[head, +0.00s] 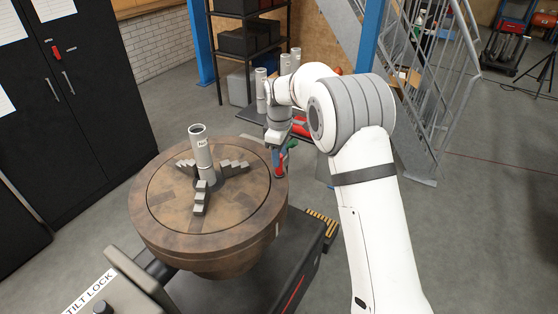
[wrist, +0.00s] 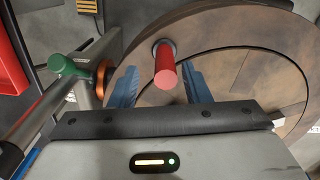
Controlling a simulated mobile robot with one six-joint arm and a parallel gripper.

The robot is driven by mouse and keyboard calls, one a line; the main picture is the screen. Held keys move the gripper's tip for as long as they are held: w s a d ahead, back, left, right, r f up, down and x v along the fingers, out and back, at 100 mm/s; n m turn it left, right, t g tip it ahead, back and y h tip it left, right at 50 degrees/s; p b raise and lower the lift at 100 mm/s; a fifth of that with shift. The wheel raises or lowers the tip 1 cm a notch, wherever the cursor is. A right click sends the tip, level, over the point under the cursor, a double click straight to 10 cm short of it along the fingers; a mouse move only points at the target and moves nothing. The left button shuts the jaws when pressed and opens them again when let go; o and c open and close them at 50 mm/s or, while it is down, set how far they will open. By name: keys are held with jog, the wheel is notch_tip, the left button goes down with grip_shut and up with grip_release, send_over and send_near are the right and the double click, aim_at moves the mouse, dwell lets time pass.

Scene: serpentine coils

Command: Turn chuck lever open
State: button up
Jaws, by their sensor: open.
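The chuck (head: 160,205) is a round brown turntable with stepped grey jaws around an upright white pipe (head: 201,152) marked with text. A red lever handle (head: 280,170) stands at its right rim. In the wrist view the red handle (wrist: 164,68) points toward the camera, in front of the brown disc (wrist: 245,70). My gripper (head: 275,153) is at the rim by the handle, fingers down. In the wrist view its two blue fingers (wrist: 157,84) are apart, one on each side of the handle. Contact with the handle cannot be made out.
A green-knobbed lever (wrist: 68,65) is left of the fingers in the wrist view. A tilt-lock box (head: 90,292) is at the lower left. Black cabinets (head: 75,90) stand at left. A shelf (head: 250,45) and stairs (head: 420,95) stand behind. Floor left of the chuck is clear.

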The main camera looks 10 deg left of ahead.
jog(key=shift+r+b, duration=0.3)
jog(key=shift+r, duration=2.3)
